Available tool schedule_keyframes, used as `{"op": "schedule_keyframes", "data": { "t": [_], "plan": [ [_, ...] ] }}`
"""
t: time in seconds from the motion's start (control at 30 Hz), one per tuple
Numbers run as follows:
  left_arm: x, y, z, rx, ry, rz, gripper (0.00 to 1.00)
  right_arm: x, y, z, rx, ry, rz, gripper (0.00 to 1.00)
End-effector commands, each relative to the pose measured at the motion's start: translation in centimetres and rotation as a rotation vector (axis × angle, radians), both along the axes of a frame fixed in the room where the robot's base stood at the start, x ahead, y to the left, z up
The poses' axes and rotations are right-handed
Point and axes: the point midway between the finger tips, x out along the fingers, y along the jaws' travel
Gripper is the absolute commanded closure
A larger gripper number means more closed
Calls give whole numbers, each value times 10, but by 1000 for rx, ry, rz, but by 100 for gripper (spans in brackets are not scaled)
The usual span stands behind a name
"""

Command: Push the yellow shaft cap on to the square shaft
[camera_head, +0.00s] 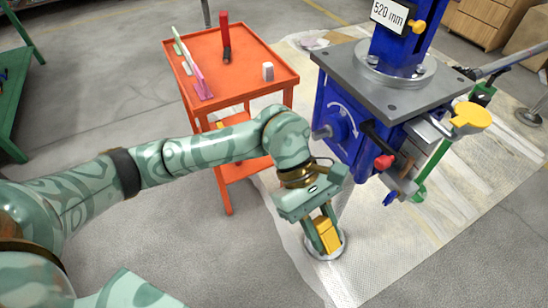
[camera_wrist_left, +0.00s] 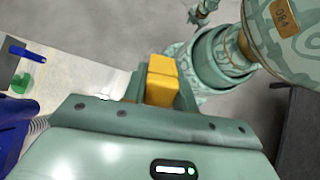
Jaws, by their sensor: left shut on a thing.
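The yellow shaft cap (camera_head: 327,236) is a blocky piece between the fingers of my left gripper (camera_head: 322,228), which is shut on it. It also shows in the left wrist view (camera_wrist_left: 162,80), upright between the green fingers. The grey shaft stub (camera_head: 322,132) sticks out from the left face of the blue gearbox (camera_head: 345,118), beside a white curved arrow. The cap is below this stub in the head view, apart from it. The stub's square section is too small to make out. I cannot see my right gripper in the head view.
A grey plate (camera_head: 385,88) tops the gearbox, with a blue column above. A yellow knob (camera_head: 470,118) and green rod stand right. An orange cart (camera_head: 215,75) stands behind my left arm. A round metal base (camera_head: 338,250) is on the floor below the gripper.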

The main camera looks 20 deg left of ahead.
Motion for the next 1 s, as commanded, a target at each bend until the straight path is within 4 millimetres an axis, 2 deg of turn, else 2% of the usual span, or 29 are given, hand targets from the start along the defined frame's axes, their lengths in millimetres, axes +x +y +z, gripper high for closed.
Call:
{"op": "schedule_keyframes", "data": {
  "t": [0.13,0.27,0.37,0.5,0.6,0.7,0.8,1.0],
  "plan": [
    [22,-1,9,-194,80,338,94,-4,6,-14,9,11,-1,45],
    [47,13,18,-383,89,636,94,-9,5,-23,6,22,-1,45],
    [71,38,19,-539,55,870,94,-14,2,-32,3,34,0,45],
    [101,92,11,-732,-42,1150,94,-20,0,-43,-1,49,0,45],
    [111,125,6,-812,-107,1261,94,-23,-2,-47,-2,55,-1,45],
    [115,147,4,-854,-153,1321,94,-24,-3,-49,-4,58,-1,45],
    [116,156,3,-873,-173,1346,94,-25,-4,-49,-5,59,-1,45],
    [117,158,4,-877,-179,1349,94,-25,-4,-49,-6,60,-1,45]
  ]
}}
